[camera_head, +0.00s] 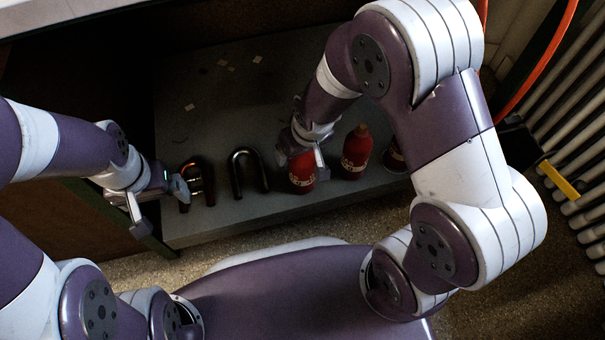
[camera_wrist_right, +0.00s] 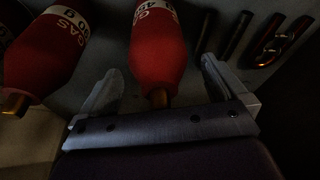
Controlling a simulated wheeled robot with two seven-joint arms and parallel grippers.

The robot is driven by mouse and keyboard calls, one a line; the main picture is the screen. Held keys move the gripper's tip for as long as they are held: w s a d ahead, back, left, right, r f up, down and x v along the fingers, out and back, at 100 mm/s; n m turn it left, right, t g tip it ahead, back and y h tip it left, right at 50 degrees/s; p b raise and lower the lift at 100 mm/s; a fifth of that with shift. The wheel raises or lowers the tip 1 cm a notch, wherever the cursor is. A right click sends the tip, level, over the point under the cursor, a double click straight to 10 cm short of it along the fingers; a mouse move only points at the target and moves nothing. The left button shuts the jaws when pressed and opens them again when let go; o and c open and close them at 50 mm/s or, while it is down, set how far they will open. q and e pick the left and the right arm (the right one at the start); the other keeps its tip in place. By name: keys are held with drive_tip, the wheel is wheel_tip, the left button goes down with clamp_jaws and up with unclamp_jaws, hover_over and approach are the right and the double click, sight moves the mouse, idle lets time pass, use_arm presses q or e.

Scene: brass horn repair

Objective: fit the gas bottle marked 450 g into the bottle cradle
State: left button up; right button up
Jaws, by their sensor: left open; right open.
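Red gas bottles with white labels stand on the grey shelf: a left one (camera_head: 302,178), a middle one (camera_head: 355,152) and a right one (camera_head: 395,157) partly hidden by my right arm. My right gripper (camera_head: 307,155) is open at the left bottle. In the right wrist view, a red bottle (camera_wrist_right: 157,50) with a brass neck lies between the open fingers (camera_wrist_right: 160,90); contact is unclear. My left gripper (camera_head: 158,204) is open. I cannot identify the cradle.
A U-shaped tube (camera_head: 184,196) with a brassy part stands beside my left gripper, and a dark U-shaped tube (camera_head: 238,182) stands between the two grippers. Small pale scraps (camera_head: 222,63) lie farther back on the shelf (camera_head: 205,225). A radiator (camera_head: 590,150) is at the right.

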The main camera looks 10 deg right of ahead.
drive_tip(key=shift+w+f, duration=0.15)
drive_tip(key=shift+f, duration=0.5)
drive_tip(key=shift+r, duration=0.2)
drive_tip(key=shift+c, duration=0.4)
clamp_jaws()
drive_tip(key=shift+r, duration=0.1)
